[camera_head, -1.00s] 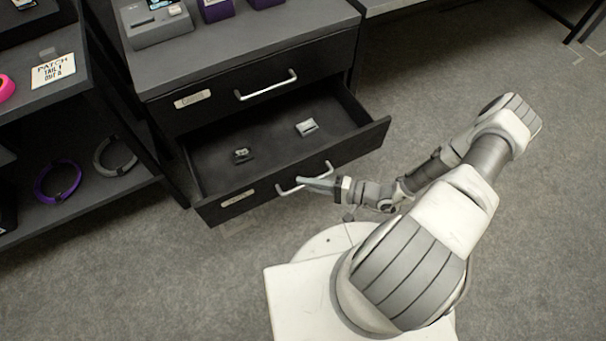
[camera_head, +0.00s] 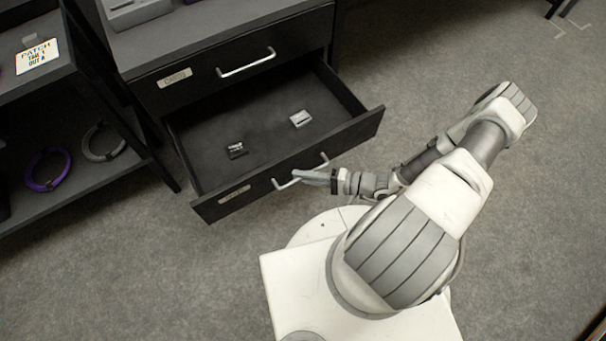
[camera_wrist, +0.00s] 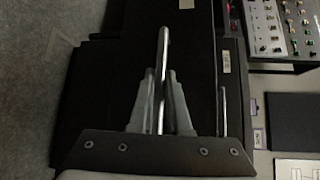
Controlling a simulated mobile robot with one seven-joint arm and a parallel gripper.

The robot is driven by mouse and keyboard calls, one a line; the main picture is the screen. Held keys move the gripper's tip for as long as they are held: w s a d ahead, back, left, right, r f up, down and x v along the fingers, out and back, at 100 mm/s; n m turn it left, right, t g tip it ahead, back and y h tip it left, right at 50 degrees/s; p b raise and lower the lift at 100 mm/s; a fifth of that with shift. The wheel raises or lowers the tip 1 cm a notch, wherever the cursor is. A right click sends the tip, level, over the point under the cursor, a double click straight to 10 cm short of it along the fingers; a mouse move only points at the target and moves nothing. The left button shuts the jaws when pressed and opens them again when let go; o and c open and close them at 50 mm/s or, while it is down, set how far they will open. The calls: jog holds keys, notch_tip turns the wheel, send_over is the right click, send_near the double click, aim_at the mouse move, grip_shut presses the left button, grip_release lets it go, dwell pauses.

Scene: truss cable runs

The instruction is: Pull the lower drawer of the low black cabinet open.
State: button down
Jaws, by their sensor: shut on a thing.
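The low black cabinet (camera_head: 160,60) stands at the top left of the head view. Its lower drawer (camera_head: 203,206) is pulled well out, and its inside shows. Two small items lie in it: a dark one (camera_head: 236,150) and a light grey one (camera_head: 300,119). The upper drawer (camera_head: 205,82) is shut. My gripper (camera_head: 308,176) is at the lower drawer's front, shut on its silver bar handle (camera_head: 287,185). In the wrist view the two fingers lie on either side of the handle (camera_wrist: 162,50).
A dark shelf unit (camera_head: 40,75) with a purple ring (camera_head: 47,170) and a grey ring (camera_head: 103,142) stands at the left. Grey carpet floor (camera_head: 420,80) is open to the right. Devices stand on the cabinet top.

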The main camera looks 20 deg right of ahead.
jog(key=shift+d, duration=0.1)
jog(key=c, duration=0.9)
grip_release()
